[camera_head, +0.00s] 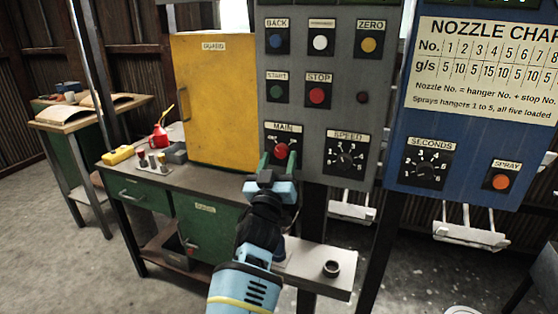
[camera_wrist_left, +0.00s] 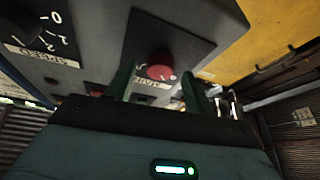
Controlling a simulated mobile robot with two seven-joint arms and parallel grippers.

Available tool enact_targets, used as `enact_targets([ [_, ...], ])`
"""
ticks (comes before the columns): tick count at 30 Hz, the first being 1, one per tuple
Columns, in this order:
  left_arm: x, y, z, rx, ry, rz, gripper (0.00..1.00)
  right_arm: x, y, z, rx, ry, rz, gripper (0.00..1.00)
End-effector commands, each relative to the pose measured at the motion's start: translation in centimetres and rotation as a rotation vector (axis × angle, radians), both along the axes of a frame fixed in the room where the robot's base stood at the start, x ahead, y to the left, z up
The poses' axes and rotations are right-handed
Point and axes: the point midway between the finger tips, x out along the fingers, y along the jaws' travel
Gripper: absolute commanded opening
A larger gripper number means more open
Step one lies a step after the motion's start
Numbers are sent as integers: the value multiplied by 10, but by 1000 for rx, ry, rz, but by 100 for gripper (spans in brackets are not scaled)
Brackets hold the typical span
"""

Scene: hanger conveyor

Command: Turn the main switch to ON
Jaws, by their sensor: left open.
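The main switch is a red knob (camera_head: 281,150) on a black plate labelled MAIN, low on the grey control panel (camera_head: 340,110). My left gripper (camera_head: 277,162) is in front of it, open, with its green fingers reaching up at the knob. In the left wrist view the red knob (camera_wrist_left: 160,66) shows between the two fingertips (camera_wrist_left: 158,85), one on each side. I cannot tell whether the fingers touch it. The knob's pointing direction is hard to read. My right gripper is not in view.
The SPEED dial (camera_head: 345,159) sits right of the switch, with START and STOP buttons (camera_head: 317,95) above. A yellow guard (camera_head: 212,100) stands left over a green bench (camera_head: 165,178). A small shelf (camera_head: 310,270) holds a dark ring. The blue panel (camera_head: 470,140) is at right.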

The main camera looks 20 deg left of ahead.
Motion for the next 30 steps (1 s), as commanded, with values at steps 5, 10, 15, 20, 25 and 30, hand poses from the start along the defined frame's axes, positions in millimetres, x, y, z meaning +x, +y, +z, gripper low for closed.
enact_targets([
  [5,7,0,3,0,1,0,53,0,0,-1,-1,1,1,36],
  [10,8,0,3,0,1,0,53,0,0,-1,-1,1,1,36],
  [15,8,0,3,0,1,0,44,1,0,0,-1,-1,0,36],
  [20,8,0,3,0,1,0,23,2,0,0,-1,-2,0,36],
  [25,8,1,3,0,1,0,9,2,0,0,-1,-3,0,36],
  [30,8,1,3,18,0,0,9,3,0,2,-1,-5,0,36],
])
